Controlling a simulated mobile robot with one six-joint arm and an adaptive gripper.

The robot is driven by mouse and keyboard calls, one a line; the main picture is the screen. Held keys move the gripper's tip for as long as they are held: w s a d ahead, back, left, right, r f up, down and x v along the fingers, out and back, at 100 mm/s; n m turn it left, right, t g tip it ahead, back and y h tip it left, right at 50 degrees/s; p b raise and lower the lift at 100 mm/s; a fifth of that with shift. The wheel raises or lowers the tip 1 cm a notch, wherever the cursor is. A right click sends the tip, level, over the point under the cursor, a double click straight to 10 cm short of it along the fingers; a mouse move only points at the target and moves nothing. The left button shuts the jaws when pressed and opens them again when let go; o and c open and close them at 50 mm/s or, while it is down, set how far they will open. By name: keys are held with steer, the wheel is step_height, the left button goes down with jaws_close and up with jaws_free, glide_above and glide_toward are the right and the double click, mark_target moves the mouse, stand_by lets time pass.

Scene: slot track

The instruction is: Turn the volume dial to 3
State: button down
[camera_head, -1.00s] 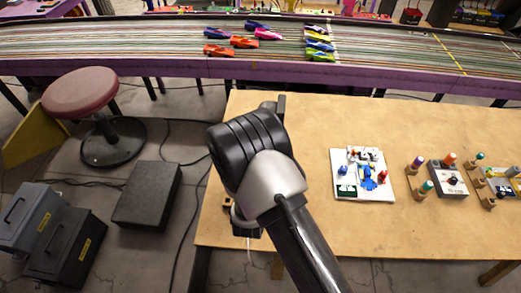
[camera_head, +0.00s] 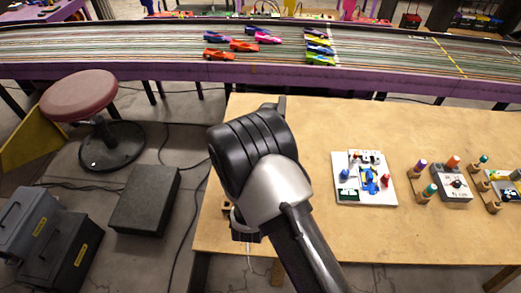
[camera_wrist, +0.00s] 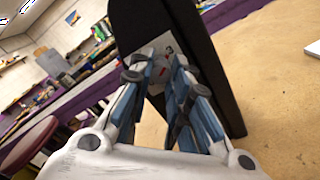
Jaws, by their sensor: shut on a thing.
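In the wrist view, a tall black box (camera_wrist: 225,95) stands tilted in the picture with a light grey panel (camera_wrist: 165,44) on its face. The panel carries small red and dark marks that are too small to read. My gripper (camera_wrist: 160,75) reaches to this panel, its blue-grey fingers close together and shut on the volume dial. The fingers hide the dial, so its setting cannot be read. In the head view my arm covers the gripper and most of the box; only a dark edge of the box (camera_head: 282,104) shows behind the arm.
The wooden table (camera_head: 310,235) bears a white board (camera_head: 350,198) with small parts and a grey control box (camera_head: 453,187) among coloured pegs on the right. Behind is a slot track (camera_head: 400,52) with several cars. A stool (camera_head: 80,96) and dark cases stand left.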

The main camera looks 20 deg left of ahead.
steer(key=c, duration=1.5)
jaws_free()
steer(key=shift+o, duration=0.2)
steer(key=s+d, duration=0.2)
steer(key=s, duration=0.9)
steer(key=shift+s+d, duration=0.2)
steer(key=shift+s, duration=0.2)
